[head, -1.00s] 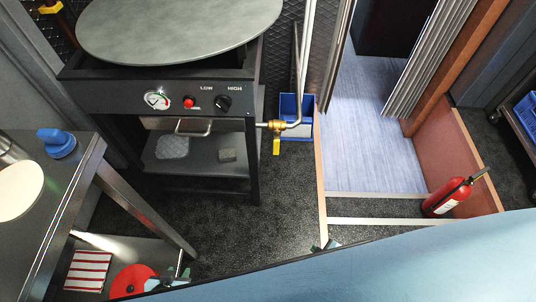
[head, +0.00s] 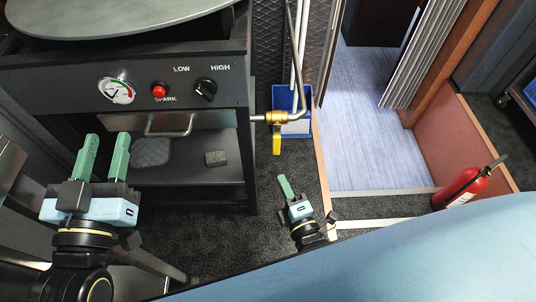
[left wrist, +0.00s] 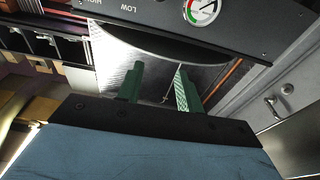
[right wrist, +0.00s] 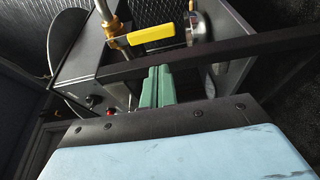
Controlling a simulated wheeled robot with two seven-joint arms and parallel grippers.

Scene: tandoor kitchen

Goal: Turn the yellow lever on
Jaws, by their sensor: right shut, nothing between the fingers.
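The yellow lever (head: 277,145) hangs down from a brass valve (head: 276,117) on the pipe at the right side of the black stove. In the right wrist view the yellow lever (right wrist: 151,34) and the brass valve (right wrist: 117,27) lie ahead of the fingertips, apart from them. My right gripper (head: 285,188) is shut and empty, below the lever in the head view; its green fingers also show in the right wrist view (right wrist: 158,72). My left gripper (head: 105,150) is open and empty in front of the stove; its spread fingers show in the left wrist view (left wrist: 157,75).
The stove panel (head: 130,85) has a gauge, a red spark button and a black LOW/HIGH knob. A blue bin (head: 296,128) stands behind the valve. A red fire extinguisher (head: 463,186) stands at the right. A dark stove bar (right wrist: 220,50) crosses near my right fingertips.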

